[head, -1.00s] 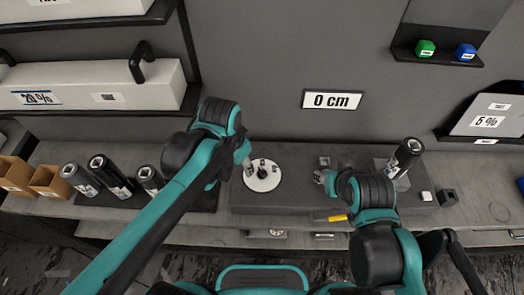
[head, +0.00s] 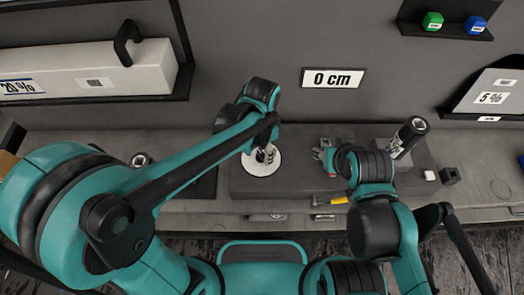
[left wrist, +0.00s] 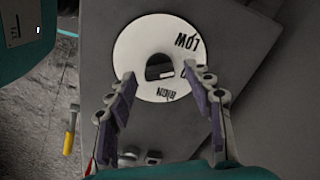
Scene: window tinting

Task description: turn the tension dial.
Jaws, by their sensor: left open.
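The tension dial is a white disc (head: 252,168) on the grey bench block, partly hidden by my left gripper in the head view. The left wrist view shows the disc (left wrist: 130,45) with "LOW" and another partly covered word, and a dark knob (left wrist: 158,68) at its centre. My left gripper (head: 266,154) is over the dial. In the left wrist view its two fingers (left wrist: 159,76) are spread on either side of the knob; I cannot tell if they touch it.
A dark roll (head: 408,137) leans at the right of the block, near a small white cube (head: 429,175) and a dark cube (head: 449,176). A "0 cm" sign (head: 332,78) hangs on the wall behind. A yellow-handled tool (head: 338,200) lies at the block's front edge.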

